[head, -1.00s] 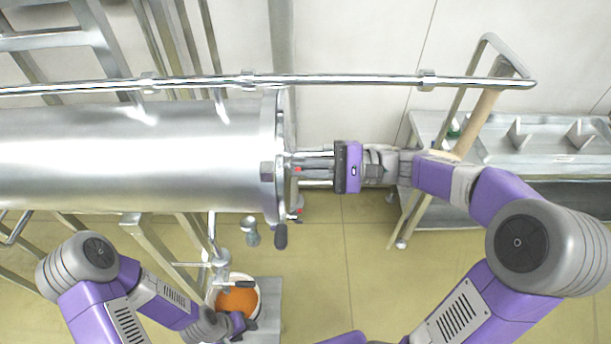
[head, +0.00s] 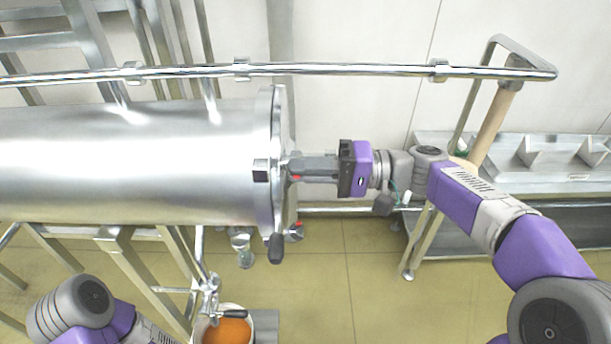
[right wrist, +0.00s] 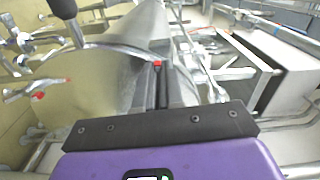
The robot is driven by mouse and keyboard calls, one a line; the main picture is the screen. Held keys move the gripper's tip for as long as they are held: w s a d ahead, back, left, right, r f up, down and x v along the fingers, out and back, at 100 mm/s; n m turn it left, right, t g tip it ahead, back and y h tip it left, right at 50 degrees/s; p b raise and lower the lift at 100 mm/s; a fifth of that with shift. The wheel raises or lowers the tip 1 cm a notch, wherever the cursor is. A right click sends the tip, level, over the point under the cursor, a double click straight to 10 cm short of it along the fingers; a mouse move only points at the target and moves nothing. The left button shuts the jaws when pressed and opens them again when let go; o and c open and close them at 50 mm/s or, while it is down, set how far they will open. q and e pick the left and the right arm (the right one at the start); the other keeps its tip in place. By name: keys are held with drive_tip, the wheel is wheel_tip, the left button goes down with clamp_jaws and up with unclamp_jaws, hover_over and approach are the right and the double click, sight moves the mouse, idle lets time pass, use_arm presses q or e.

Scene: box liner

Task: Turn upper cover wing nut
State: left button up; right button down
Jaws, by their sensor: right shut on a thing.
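A large steel cylinder (head: 130,160) lies horizontally at the left of the head view, with a round end cover (head: 277,215) seen edge-on. A dark-handled clamp (head: 276,248) hangs at the cover's lower edge. My right gripper (head: 292,170) reaches the middle of the cover's face from the right. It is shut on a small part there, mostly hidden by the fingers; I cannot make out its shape. In the right wrist view the fingers (right wrist: 160,85) point at the cover (right wrist: 100,75). My left arm shows at the lower left of the head view, its gripper out of frame.
A shiny rail (head: 330,69) runs across above the cylinder. A white bucket with orange contents (head: 228,330) stands on the floor below. A steel bench (head: 560,160) is at the right. The floor between is clear.

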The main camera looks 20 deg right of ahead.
idle(0.4)
drive_tip(key=c, duration=1.3)
unclamp_jaws()
drive_tip(key=shift+o, duration=0.2)
drive_tip(key=p+v, duration=0.1)
drive_tip(key=v, duration=0.6)
drive_tip(key=shift+d, duration=0.3)
drive_tip(key=shift+s, duration=0.1)
